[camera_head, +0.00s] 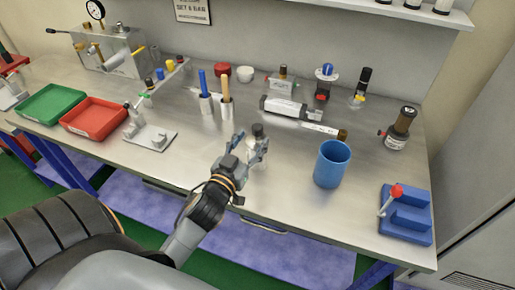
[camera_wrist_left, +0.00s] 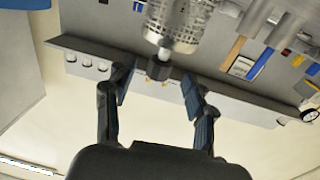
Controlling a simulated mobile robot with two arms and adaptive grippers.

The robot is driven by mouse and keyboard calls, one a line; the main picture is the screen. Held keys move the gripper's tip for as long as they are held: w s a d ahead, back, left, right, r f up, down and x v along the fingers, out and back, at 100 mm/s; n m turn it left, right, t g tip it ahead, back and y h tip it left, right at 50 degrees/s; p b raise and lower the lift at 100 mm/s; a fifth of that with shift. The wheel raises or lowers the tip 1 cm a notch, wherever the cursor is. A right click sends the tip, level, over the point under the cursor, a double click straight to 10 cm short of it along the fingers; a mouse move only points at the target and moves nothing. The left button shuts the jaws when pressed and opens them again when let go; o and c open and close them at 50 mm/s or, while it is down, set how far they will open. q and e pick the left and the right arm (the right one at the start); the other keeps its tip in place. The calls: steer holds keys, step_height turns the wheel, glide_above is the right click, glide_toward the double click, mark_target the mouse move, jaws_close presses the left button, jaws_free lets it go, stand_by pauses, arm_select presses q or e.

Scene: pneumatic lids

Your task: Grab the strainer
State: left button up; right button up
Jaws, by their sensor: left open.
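The strainer is a silvery mesh cylinder with a dark knob. In the left wrist view the strainer (camera_wrist_left: 180,22) is at the top, with its knob between and just beyond the fingertips. In the head view the strainer (camera_head: 258,158) stands near the table's front edge, partly hidden by my left gripper (camera_head: 251,146). That gripper is open, its fingers on either side of the strainer's upper part. In the left wrist view the fingers of the left gripper (camera_wrist_left: 157,85) are spread, with a gap between them. My right gripper is not in view.
A blue cup (camera_head: 332,165) stands to the right, and a blue block with a red-knobbed lever (camera_head: 405,215) is further right. White holders with blue and orange handles (camera_head: 216,103) stand behind. A small fixture (camera_head: 150,132) and a red tray (camera_head: 93,118) are left.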

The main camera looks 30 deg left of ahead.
mark_target(255, 135)
arm_select(q)
steer(key=w, duration=0.1)
steer(key=w+p, duration=0.1)
steer(key=w, duration=0.1)
steer(key=shift+w+a+r, duration=0.1)
steer(key=shift+w+a, duration=0.25)
steer(key=shift+w, duration=0.45)
steer(key=shift+s, duration=0.15)
steer(key=shift+c, duration=0.4)
jaws_close()
